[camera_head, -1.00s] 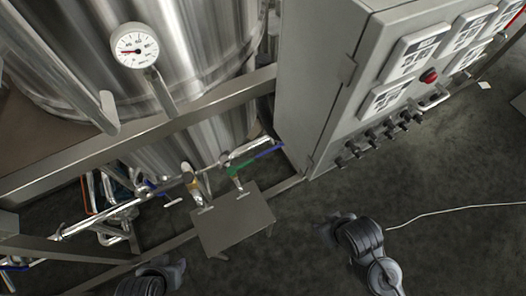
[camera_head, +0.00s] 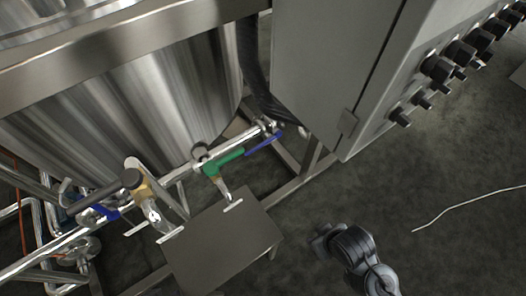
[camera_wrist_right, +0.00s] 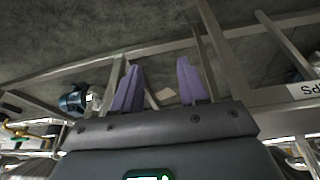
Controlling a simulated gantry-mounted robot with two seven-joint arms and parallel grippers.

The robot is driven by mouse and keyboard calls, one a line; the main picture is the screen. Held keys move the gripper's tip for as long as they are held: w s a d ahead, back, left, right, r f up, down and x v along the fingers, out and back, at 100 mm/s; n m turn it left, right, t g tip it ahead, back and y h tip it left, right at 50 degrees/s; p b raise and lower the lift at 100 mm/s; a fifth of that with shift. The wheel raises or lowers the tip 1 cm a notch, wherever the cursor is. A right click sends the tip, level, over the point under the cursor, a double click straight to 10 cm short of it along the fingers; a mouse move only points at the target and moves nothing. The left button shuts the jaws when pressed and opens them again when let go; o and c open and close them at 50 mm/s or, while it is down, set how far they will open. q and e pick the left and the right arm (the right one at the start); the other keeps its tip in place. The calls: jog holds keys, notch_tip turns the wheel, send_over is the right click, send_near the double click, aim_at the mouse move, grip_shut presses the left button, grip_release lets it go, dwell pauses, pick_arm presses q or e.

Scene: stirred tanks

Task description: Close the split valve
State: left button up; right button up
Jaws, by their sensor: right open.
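Several valves sit on the steel pipe low in front of the tank in the head view. I cannot tell which is the split valve. My right gripper (camera_head: 322,240) is low over the floor, right of the plate and apart from the valves. In the right wrist view its purple fingers (camera_wrist_right: 158,85) are spread with nothing between them. My left gripper is out of view.
A dark flat plate (camera_head: 225,250) stands in front of the valves. A grey control cabinet (camera_head: 325,60) with black knobs is at the right. A frame beam (camera_head: 120,45) crosses the tank (camera_head: 130,110). The floor (camera_head: 450,160) at right is clear except for a thin white cable.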

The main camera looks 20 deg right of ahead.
jog(key=shift+w+r, duration=0.15)
jog(key=shift+w, duration=0.05)
jog(key=shift+s, duration=0.1)
